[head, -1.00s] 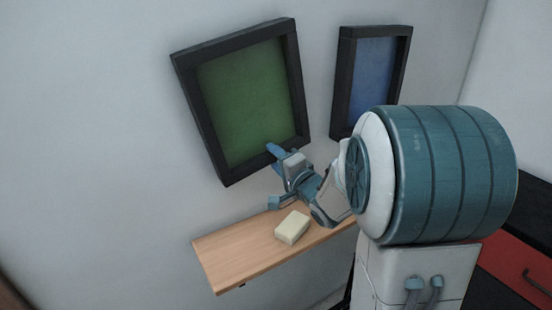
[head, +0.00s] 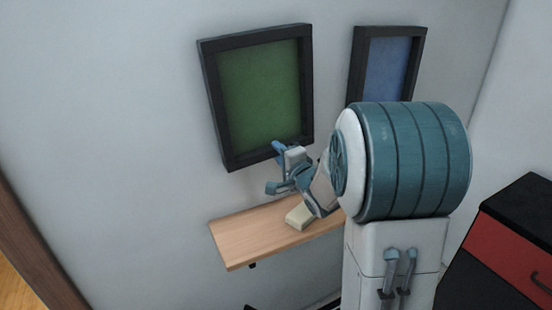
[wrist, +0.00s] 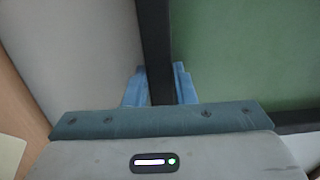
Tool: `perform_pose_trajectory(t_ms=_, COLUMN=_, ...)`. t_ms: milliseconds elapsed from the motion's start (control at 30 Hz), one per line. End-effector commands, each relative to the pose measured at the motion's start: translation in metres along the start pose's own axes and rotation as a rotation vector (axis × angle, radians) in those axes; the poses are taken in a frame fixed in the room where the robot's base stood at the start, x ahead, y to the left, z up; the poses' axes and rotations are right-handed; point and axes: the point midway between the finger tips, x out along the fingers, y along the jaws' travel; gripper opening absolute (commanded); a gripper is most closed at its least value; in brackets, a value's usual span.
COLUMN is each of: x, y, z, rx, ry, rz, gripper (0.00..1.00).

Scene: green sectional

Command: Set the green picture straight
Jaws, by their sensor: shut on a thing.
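The green picture (head: 262,88) hangs on the wall in a black frame, left of centre in the head view. It also fills the upper right of the wrist view (wrist: 235,50). Its sides look close to in line with the slanted perspective of the room; I cannot tell if it is exactly level. My gripper (head: 275,168) is at the lower bar of the frame, towards its right corner. In the wrist view my gripper's blue fingers (wrist: 160,88) lie on either side of the black bar, shut on it. My arm hides part of the frame's lower right corner.
A blue picture (head: 387,70) in a black frame hangs to the right, its lower part hidden by my arm. A wooden shelf (head: 250,240) juts out below, with a cream block (head: 299,217) on it. A red and black cabinet (head: 520,240) stands at the right.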

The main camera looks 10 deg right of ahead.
Motion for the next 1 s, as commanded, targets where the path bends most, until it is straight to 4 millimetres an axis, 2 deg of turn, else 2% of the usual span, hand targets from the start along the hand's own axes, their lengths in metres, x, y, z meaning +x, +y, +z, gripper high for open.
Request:
perform_pose_trajectory(t_ms=100, x=0.002, y=0.001, z=0.013, rx=0.061, ry=0.005, rz=-0.004, gripper=0.00)
perform_pose_trajectory(t_ms=200, x=0.001, y=0.000, z=0.018, rx=0.087, ry=0.009, rz=-0.003, gripper=0.00)
perform_pose_trajectory(t_ms=500, x=0.001, y=0.000, z=0.021, rx=0.094, ry=0.009, rz=-0.002, gripper=0.00)
perform_pose_trajectory(t_ms=533, x=0.001, y=0.000, z=0.021, rx=0.094, ry=0.008, rz=-0.002, gripper=0.29)
perform_pose_trajectory(t_ms=600, x=0.001, y=0.000, z=0.021, rx=0.094, ry=0.008, rz=-0.002, gripper=0.45)
perform_pose_trajectory(t_ms=867, x=0.001, y=0.000, z=0.022, rx=0.094, ry=0.006, rz=-0.001, gripper=0.45)
perform_pose_trajectory(t_ms=1000, x=-0.006, y=0.000, z=0.021, rx=0.093, ry=0.008, rz=-0.002, gripper=0.45)
